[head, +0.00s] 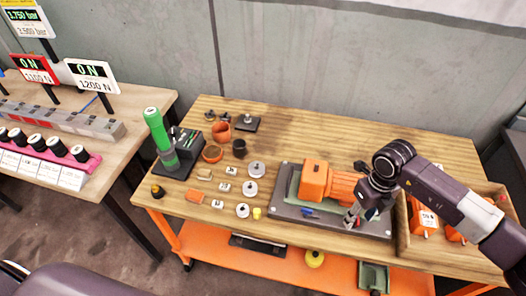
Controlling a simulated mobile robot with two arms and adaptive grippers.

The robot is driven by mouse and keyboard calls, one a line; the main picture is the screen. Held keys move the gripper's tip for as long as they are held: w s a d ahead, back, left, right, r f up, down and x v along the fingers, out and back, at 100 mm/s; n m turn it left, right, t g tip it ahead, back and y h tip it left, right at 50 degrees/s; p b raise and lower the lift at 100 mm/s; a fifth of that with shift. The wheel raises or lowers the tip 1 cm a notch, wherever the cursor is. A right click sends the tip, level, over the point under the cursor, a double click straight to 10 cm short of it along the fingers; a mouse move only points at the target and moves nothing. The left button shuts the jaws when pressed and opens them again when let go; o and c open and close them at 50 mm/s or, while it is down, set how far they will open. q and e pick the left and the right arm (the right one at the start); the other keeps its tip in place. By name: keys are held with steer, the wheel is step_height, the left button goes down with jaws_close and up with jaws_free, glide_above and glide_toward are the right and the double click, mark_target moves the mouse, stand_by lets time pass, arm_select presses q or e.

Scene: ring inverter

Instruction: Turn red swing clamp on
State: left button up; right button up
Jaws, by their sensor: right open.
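No part can be clearly made out as the red swing clamp. A red sign (33,69) reading ON and about 1100 N stands on the left table, beside a white sign (92,76) reading ON 1200 N. On the wooden bench, an orange motor-like unit (316,180) lies on a dark plate (287,222). My right gripper (351,216) is open and points down over the front right part of this plate. My wrist hides part of the unit's right end. Whether the fingertips touch anything cannot be told. My left gripper is not in view.
Left of the plate are several white round parts (250,188), an orange cup (221,131) and a green tool (158,132) on a stand. A wooden tray (403,238) with orange parts is at right. The left table holds a pink rack (37,163). The bench's back is mostly clear.

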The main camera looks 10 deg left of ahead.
mark_target(355, 223)
steer(key=m+p, duration=0.6)
steer(key=p, duration=0.1)
steer(key=shift+a+r+m, duration=0.1)
steer(key=shift+r+m, duration=0.25)
steer(key=shift+m, duration=0.05)
steer(key=shift+w+r+b, duration=0.1)
steer(key=shift+r+b, duration=0.45)
steer(key=shift+b, duration=0.4)
step_height(355, 223, up, 6)
steer(key=b, duration=0.2)
steer(key=s+a+r+n+y, duration=0.15)
steer(key=a+y, duration=0.25)
steer(key=a, duration=0.4)
steer(key=s+a+m+y, duration=0.1)
steer(key=s+a+y, duration=0.2)
steer(key=a, duration=0.6)
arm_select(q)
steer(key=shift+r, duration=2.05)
arm_select(e)
steer(key=a+r+m+t+y, duration=0.2)
steer(key=a+r+y, duration=0.6)
steer(key=a+r, duration=0.2)
steer(key=shift+w+a+r+m, duration=0.15)
steer(key=shift+w+r+m, duration=0.1)
steer(key=shift+r+m, duration=0.15)
